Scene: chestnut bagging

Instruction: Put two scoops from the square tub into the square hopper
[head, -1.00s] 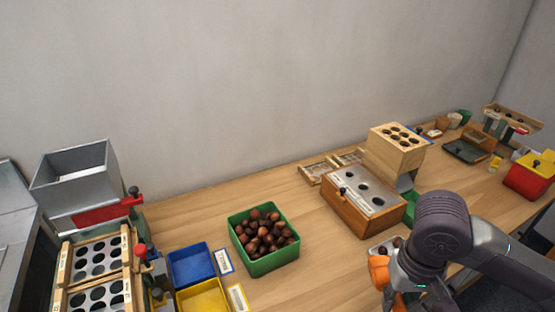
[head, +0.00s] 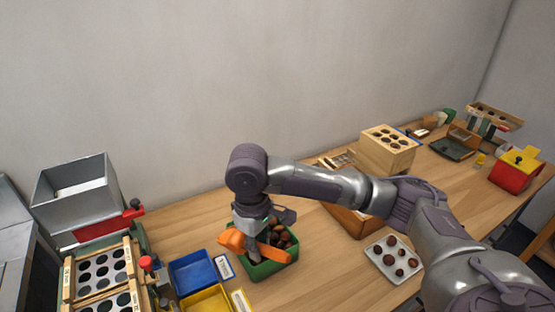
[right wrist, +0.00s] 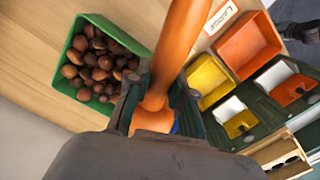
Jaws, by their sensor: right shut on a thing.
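The square green tub (head: 272,269) holds a heap of brown chestnuts (right wrist: 95,66) and stands mid-table in the head view. The square grey metal hopper (head: 77,190) stands at the left, open at the top. My right gripper (head: 252,226) is over the tub, shut on an orange scoop (head: 233,240). In the right wrist view the scoop's orange handle (right wrist: 178,50) runs up between the fingers, beside the tub. The scoop's bowl is hidden, so I cannot tell its load or whether it touches the chestnuts. My left gripper is not in view.
A blue bin (head: 192,270) and a yellow bin (head: 207,299) stand between tub and hopper. A red lever (head: 108,225) juts below the hopper, above holed wooden racks (head: 101,270). A white tray with several chestnuts (head: 388,270) lies right of the tub, by my right arm.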

